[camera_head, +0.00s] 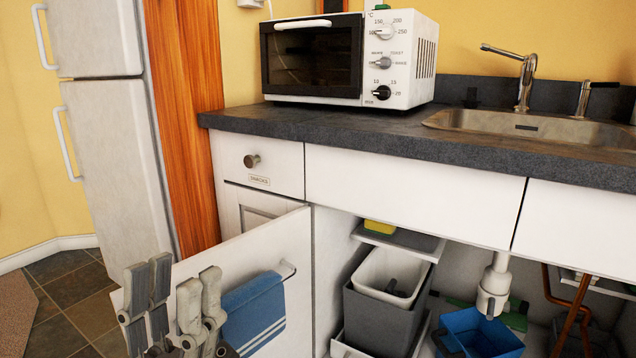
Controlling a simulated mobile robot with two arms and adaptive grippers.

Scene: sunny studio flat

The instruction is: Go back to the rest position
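My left gripper (174,286) shows at the lower left, pointing up, with its grey fingers apart. Nothing shows between the fingers. It is in front of the open white cabinet door (262,248), to the left of the blue towel with white stripes (254,312) that hangs on it. I cannot tell how far the gripper is from the door. The rest of the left arm is below the picture. My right gripper is not in view.
The open sink cabinet holds a grey bin (374,322) and a blue bucket (480,335). A dark counter (330,124) above carries an oven (345,60) and a sink (540,128). A white fridge (120,160) stands left. Tiled floor (75,295) shows at the lower left.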

